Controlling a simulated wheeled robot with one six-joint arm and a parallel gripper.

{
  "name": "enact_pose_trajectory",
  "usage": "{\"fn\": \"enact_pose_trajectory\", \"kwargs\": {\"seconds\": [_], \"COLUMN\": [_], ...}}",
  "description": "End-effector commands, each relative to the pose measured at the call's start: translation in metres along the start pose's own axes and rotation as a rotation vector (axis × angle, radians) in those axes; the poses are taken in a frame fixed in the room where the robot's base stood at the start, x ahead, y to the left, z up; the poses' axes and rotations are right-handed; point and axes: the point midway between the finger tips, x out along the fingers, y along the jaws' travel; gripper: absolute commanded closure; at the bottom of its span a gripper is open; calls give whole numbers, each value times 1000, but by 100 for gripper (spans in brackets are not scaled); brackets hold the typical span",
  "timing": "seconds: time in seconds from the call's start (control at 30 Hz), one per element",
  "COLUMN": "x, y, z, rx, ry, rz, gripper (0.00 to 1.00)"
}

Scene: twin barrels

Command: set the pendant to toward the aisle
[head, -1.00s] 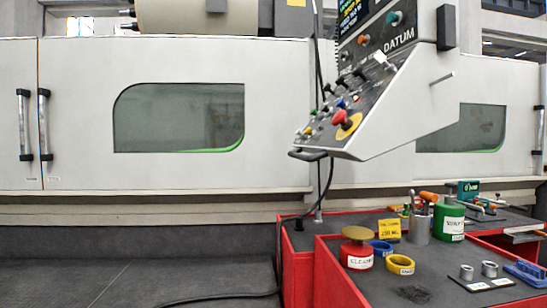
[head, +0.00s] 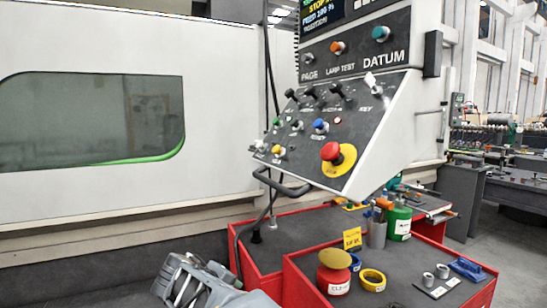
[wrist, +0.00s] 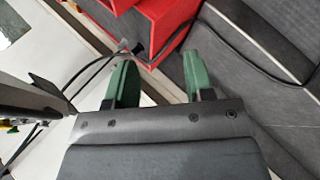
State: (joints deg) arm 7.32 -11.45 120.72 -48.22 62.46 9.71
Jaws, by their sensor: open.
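The pendant (head: 340,130) hangs in the middle of the head view, its sloped panel of buttons and switches facing me and to the left. A black bar handle (head: 283,185) runs along its lower front edge. A red stop button on a yellow disc (head: 337,155) sits on the panel. In the wrist view my gripper (wrist: 160,70) is open, with two green fingers apart and nothing between them. Part of my arm shows at the bottom of the head view, below and left of the pendant. The gripper's fingers are not visible there.
A red workbench (head: 290,268) with a grey top stands below the pendant. It carries a red tin (head: 333,275), yellow tape (head: 373,281) and a green can (head: 399,222). A black cable (head: 237,250) hangs down to it. An aisle with benches (head: 505,185) is at right.

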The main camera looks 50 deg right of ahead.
Motion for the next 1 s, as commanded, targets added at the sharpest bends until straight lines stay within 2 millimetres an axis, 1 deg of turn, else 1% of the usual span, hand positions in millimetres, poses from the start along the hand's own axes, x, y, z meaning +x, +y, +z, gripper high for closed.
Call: {"fn": "enact_pose_trajectory", "kwargs": {"seconds": [0.03, 0.07, 0.1, 0.17, 0.2, 0.3, 0.4, 0.5, 0.57, 0.67, 1.0], "x": [-22, -28, -35, -46, -54, -68, -79, -83, -81, -71, -18], "y": [48, 68, 94, 127, 147, 185, 210, 225, 231, 240, 278], "z": [-14, -19, -27, -37, -43, -56, -64, -68, -70, -69, -66], "rx": [-4, -7, -10, -13, -15, -18, -20, -20, -22, -21, -22], "ry": [-14, -20, -26, -35, -39, -47, -51, -52, -54, -55, -56], "rz": [85, 138, 206, 299, 355, 471, 551, 599, 612, 621, 618], "gripper": [52, 52, 52, 52, 52, 52, 52, 52, 52, 52, 52]}}
